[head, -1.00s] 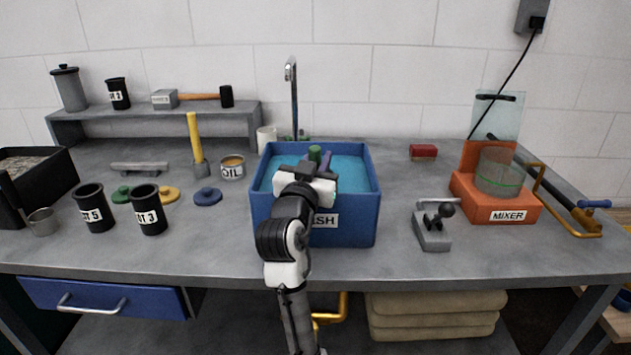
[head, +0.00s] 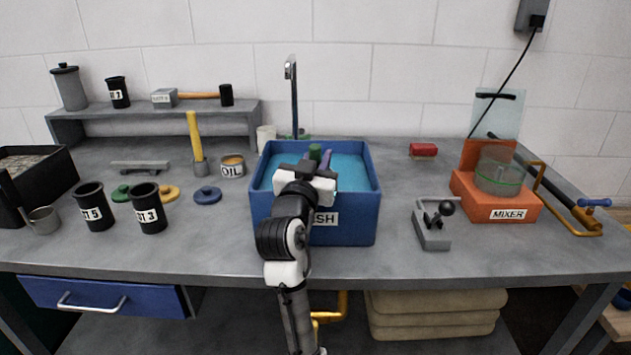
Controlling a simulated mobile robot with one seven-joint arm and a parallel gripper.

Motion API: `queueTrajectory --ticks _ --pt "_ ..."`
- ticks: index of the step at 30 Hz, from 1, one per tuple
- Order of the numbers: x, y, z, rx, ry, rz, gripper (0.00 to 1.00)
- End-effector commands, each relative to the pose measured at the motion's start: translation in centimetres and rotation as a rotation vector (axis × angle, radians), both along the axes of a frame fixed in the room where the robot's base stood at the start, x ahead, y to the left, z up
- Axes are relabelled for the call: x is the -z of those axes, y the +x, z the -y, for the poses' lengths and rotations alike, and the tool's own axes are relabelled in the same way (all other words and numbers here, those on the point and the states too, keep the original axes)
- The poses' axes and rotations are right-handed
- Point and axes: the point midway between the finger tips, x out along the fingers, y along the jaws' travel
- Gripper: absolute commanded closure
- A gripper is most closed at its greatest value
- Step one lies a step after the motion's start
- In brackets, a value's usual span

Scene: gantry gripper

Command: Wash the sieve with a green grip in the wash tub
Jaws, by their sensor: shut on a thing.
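The blue wash tub (head: 348,229) stands at the middle of the table, with light blue water (head: 350,172) inside. My gripper (head: 318,162) reaches over the tub's front wall and points into it.
A tap (head: 293,95) rises behind the tub. A grey lever device (head: 432,228) and the orange mixer (head: 495,205) stand to the right.

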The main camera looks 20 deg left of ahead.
Motion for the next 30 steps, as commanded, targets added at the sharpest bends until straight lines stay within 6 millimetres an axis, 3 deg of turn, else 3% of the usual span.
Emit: queueTrajectory --ticks 11,30 --pt "-0.2 0.2 0.0 0.001 -0.001 -0.008 0.97" --pt "-6.9 0.0 0.0 -0.001 0.002 0.003 0.97"
